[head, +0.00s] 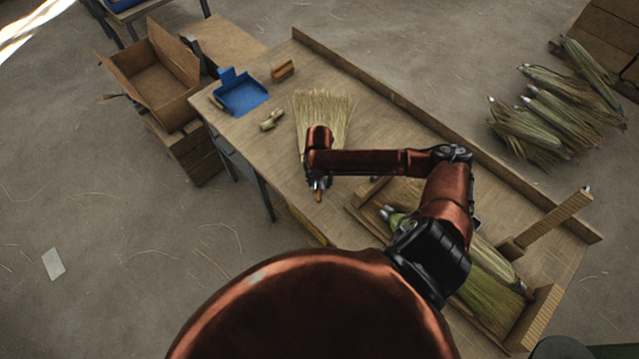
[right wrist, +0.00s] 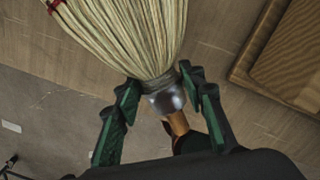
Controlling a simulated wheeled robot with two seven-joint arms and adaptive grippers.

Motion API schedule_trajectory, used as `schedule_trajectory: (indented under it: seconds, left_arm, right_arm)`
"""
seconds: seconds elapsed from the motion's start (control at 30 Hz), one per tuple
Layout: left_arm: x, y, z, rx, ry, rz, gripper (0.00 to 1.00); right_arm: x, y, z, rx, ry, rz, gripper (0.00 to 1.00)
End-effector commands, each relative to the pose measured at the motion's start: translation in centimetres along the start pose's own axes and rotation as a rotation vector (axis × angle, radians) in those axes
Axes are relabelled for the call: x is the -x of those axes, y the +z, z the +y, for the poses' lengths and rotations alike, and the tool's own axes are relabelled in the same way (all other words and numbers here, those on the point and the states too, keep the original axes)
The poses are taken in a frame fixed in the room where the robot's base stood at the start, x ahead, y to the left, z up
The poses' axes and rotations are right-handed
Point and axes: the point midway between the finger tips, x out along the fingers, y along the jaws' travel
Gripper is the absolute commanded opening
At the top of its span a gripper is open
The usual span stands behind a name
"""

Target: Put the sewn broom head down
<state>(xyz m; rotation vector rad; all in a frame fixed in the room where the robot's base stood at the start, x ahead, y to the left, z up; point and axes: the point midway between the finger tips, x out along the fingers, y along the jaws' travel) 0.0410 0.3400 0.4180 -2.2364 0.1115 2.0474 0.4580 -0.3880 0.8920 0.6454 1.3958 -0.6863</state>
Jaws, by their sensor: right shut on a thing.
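The sewn broom head (head: 330,108) is a pale straw fan spread over the far left part of the workbench (head: 385,130). In the right wrist view the broom head (right wrist: 135,40) shows a bit of red stitching at its upper left, a bound neck, a shiny metal collar and a short wooden stub. My right gripper (head: 318,184) is above the bench's left edge; in the wrist view its green fingers (right wrist: 162,90) are shut around the neck. I cannot tell whether the bristles touch the bench. My left gripper is not in view.
A blue dustpan (head: 241,94), a wooden block (head: 283,70) and a small tan piece (head: 271,120) lie on the bench near the bristles. A wooden tray (head: 530,318) holds more brooms (head: 490,300). A raised rail (head: 440,130) runs along the far edge. Brooms (head: 555,110) are piled at upper right.

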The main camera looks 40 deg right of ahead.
Motion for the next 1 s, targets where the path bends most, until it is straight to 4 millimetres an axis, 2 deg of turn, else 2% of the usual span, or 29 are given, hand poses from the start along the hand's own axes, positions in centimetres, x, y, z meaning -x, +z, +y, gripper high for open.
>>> schedule_trajectory:
  seconds: [0.27,0.47,0.7,0.73,1.0]
  left_arm:
    - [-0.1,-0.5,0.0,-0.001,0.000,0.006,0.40]
    - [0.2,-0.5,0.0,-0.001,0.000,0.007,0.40]
    - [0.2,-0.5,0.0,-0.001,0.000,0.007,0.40]
    - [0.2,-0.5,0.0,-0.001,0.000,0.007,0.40]
    - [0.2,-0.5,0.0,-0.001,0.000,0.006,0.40]
  right_arm:
    - [-2.1,1.6,0.3,-0.002,0.001,-0.002,0.03]
    - [-4.7,1.3,0.2,-0.001,0.002,-0.001,0.03]
    - [-5.0,1.3,0.2,0.000,0.001,-0.002,0.03]
    - [-5.1,1.2,0.1,0.000,0.000,0.001,0.38]
    - [-5.1,1.2,0.2,0.000,0.000,0.000,0.55]
